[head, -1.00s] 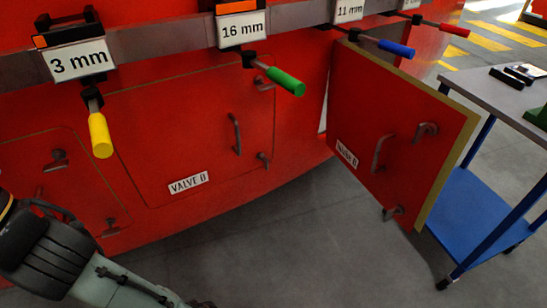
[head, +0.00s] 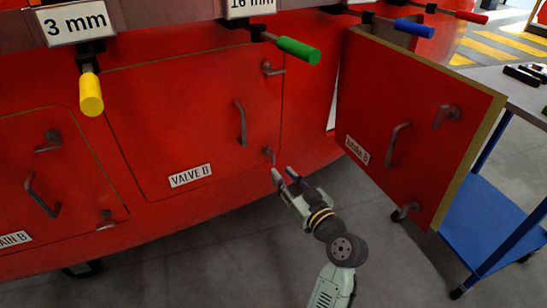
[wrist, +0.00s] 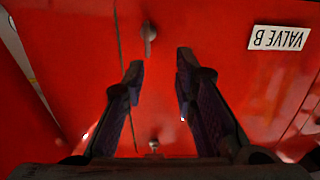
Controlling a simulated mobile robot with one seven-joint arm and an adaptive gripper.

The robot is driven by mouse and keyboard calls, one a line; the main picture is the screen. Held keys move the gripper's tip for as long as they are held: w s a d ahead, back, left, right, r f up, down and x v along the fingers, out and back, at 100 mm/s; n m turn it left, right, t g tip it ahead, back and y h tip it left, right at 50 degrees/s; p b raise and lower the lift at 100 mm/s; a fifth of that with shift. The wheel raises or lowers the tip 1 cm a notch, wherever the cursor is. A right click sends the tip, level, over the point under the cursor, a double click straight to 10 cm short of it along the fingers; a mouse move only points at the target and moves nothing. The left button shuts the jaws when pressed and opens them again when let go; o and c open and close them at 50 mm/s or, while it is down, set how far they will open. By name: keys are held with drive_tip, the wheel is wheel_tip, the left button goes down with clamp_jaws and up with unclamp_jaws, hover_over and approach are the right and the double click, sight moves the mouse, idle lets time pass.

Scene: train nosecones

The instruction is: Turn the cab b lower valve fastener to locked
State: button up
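The VALVE B door (head: 190,130) is closed in the red nosecone, with its label (head: 191,176) low on its face. The lower valve fastener (head: 268,155) is a small grey latch at the door's lower right edge. My gripper (head: 284,174) is open and empty, just below and right of the lower fastener. In the wrist view, where the label is upside down, the fastener (wrist: 148,36) lies beyond the open fingertips (wrist: 161,62), apart from them.
The open red door (head: 420,110) stands out at right. A blue trolley (head: 500,230) is beyond it. Yellow (head: 91,95), green (head: 298,50) and other coloured handles hang above. The valve door's handle (head: 241,122) sticks out nearby.

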sight(274, 158)
drive_tip(key=shift+h, duration=0.3)
drive_tip(key=p+x, duration=0.1)
drive_tip(key=x, duration=0.2)
drive_tip(key=p+x, duration=0.1)
drive_tip(key=x, duration=0.2)
drive_tip(key=d+p+x, duration=0.1)
drive_tip(key=x, duration=0.2)
drive_tip(key=shift+w+f, duration=0.2)
drive_tip(key=shift+w, duration=0.45)
clamp_jaws()
